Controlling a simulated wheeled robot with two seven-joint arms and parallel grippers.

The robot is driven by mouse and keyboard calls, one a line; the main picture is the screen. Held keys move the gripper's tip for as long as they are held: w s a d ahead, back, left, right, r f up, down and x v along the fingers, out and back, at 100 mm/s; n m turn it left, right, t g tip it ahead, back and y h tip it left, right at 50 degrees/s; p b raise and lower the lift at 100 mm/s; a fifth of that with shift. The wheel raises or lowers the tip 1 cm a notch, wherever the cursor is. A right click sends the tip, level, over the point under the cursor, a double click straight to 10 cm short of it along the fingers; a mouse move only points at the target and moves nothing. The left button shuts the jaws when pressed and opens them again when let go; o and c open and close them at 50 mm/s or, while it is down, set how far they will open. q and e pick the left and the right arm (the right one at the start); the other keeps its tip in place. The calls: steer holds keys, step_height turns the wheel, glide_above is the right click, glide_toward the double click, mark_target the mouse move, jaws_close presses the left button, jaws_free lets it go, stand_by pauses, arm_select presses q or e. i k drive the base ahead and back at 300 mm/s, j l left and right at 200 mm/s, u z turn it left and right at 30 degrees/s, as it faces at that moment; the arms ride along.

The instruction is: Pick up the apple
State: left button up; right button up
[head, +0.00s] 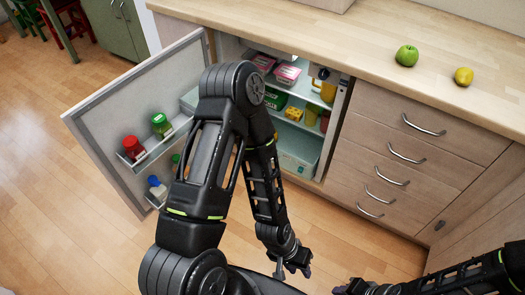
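A green apple (407,55) sits on the wooden countertop (345,45) at the upper right. My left gripper (292,270) hangs low in front of the cabinets, well below and to the left of the apple. Its fingers are small and dark, and I cannot tell whether they are open. My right gripper (352,287) is at the bottom edge, partly cut off, also far below the apple. Neither gripper touches the apple.
A yellow lemon (464,76) lies right of the apple. The fridge door (95,110) stands open at left, with jars on its shelves. Packed fridge shelves show behind my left arm. Closed drawers (420,140) are below the counter. The counter around the apple is clear.

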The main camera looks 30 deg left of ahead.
mark_target(407, 55)
steer(key=i+j+z, duration=0.1)
steer(key=i+z, duration=0.15)
steer(key=z, duration=0.15)
steer(key=i+j+z, duration=0.2)
steer(key=z, duration=0.2)
steer(key=i+j+z, duration=0.25)
steer(key=z, duration=0.15)
